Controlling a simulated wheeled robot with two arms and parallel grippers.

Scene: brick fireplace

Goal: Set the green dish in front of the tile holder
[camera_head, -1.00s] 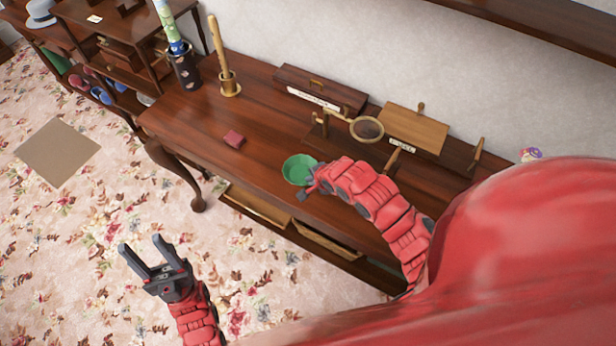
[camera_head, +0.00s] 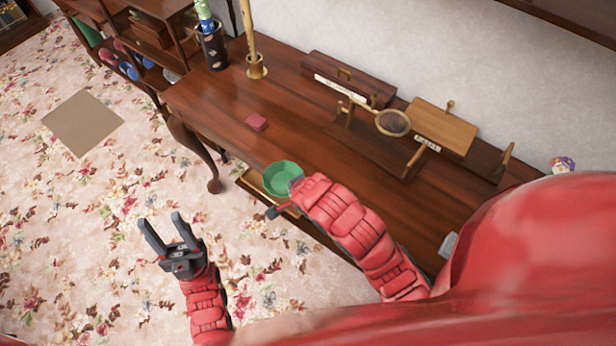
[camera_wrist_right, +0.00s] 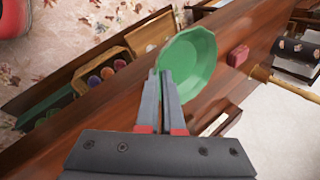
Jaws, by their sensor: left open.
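The green dish (camera_head: 281,179) is a round shallow bowl at the front edge of the wooden desk. My right gripper (camera_head: 292,192) is shut on its rim; the wrist view shows the pressed-together fingers (camera_wrist_right: 167,80) with the dish (camera_wrist_right: 187,62) between and beside them. The dish appears to hang just past the desk edge, over the drawer. A strip of white lettered tiles (camera_head: 340,89) lies before a dark box at the back; another short one (camera_head: 427,144) is by a light wooden box. Which is the tile holder I cannot tell for sure. My left gripper (camera_head: 161,236) is open and empty over the carpet.
A magnifying glass (camera_head: 392,123) rests on a dark wooden stand (camera_head: 372,150). A small red box (camera_head: 256,122), a brass candlestick-like holder (camera_head: 256,68) and a dark pen cup (camera_head: 214,50) stand at left.

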